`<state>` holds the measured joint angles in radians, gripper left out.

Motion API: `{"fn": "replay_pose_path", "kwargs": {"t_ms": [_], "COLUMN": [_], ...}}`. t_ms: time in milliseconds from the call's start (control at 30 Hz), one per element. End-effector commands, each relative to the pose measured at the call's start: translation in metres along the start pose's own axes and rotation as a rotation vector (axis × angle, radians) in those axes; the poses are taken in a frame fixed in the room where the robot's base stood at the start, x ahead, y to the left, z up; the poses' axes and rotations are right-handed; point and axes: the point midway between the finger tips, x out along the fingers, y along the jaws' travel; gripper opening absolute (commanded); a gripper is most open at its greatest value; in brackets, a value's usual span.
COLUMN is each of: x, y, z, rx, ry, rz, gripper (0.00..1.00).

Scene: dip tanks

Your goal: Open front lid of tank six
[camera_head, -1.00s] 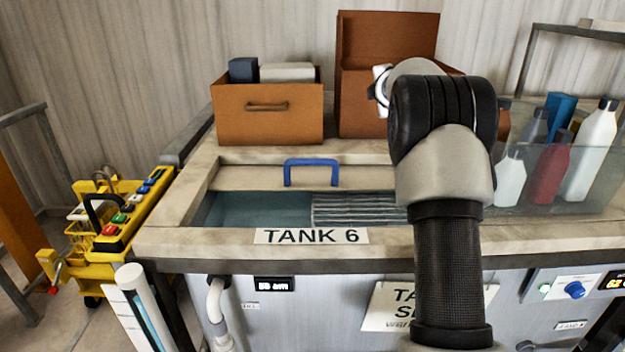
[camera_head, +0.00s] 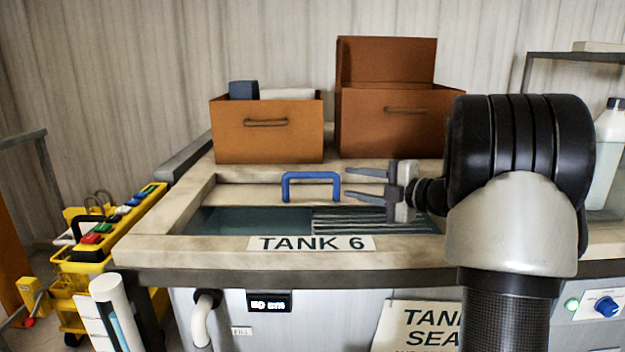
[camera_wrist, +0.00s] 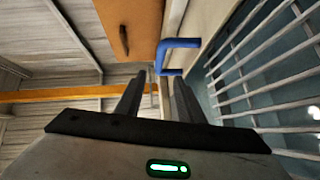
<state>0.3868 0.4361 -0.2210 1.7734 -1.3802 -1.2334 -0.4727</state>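Tank 6 (camera_head: 150,250) stands in front of me with its name label (camera_head: 311,243) on the front rim. A pale lid (camera_head: 235,194) lies along the back part of its opening, with a blue handle (camera_head: 311,176) standing up from it. The front part of the opening shows liquid and a slatted metal rack (camera_head: 350,222). My gripper (camera_head: 347,182) is open and empty, just right of the blue handle, with its fingers pointing left towards it. In the wrist view the blue handle (camera_wrist: 178,43) is ahead of the open fingers (camera_wrist: 155,80), apart from them.
Two brown boxes stand behind the tank: an open one (camera_head: 268,140) with items inside, and one with a raised lid (camera_head: 390,130). A yellow cart (camera_head: 95,262) is at the left. A bottle (camera_head: 604,150) stands at the right. A sign (camera_head: 415,325) hangs on the tank front.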

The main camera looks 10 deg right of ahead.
Motion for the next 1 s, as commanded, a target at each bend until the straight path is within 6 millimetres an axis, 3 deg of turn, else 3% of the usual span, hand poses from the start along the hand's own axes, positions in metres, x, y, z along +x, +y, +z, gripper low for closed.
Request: {"fn": "replay_pose_path", "kwargs": {"t_ms": [400,600,800,1000], "x": [0.093,0.129,0.146,0.149], "y": [-0.001,-0.001,0.0,0.001], "z": [0.0,0.0,0.001,0.001], "rx": [-0.002,-0.002,-0.002,-0.002], "ry": [0.001,0.0,-0.002,-0.003], "rz": [0.0,0.0,0.001,0.001], "gripper": [0.35,0.35,0.35,0.35]}}
